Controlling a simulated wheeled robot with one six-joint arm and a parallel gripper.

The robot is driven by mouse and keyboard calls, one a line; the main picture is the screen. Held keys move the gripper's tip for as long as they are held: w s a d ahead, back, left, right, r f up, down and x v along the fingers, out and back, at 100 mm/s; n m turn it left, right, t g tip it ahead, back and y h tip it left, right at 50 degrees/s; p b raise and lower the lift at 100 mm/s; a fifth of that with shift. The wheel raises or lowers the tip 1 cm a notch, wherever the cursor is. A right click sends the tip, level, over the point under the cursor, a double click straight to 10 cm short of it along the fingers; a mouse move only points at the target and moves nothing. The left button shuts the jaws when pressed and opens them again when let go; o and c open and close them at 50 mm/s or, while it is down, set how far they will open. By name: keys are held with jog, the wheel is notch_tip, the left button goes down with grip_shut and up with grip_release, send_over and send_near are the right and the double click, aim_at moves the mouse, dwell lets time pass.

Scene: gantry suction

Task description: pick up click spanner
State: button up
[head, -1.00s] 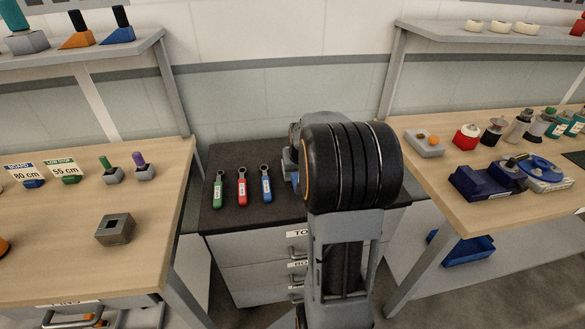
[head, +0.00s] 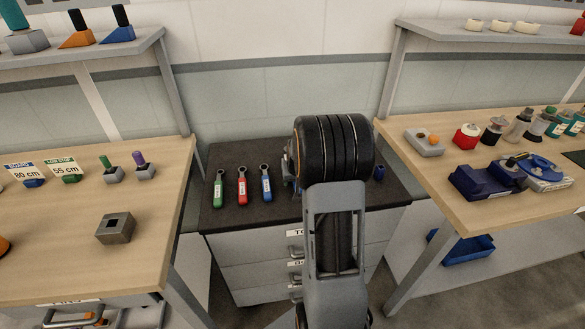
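Three spanners with ring heads lie side by side on the dark top of the drawer cabinet: a green-handled spanner (head: 219,189), a red-handled spanner (head: 242,187) and a blue-handled spanner (head: 266,185). Each handle has a small pale label, too small to read, so I cannot tell which one is the click spanner. My arm stands over the right half of the cabinet, to the right of the spanners. My gripper is hidden behind my own arm. The three spanners appear apart from my arm.
The drawer cabinet (head: 240,220) stands between a left wooden bench (head: 60,235) and a right wooden bench (head: 430,185). A grey block (head: 115,228) sits on the left bench. Shelves rise above both benches.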

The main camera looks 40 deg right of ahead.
jog(key=shift+c, duration=0.4)
jog(key=shift+r, duration=0.1)
jog(key=c, duration=1)
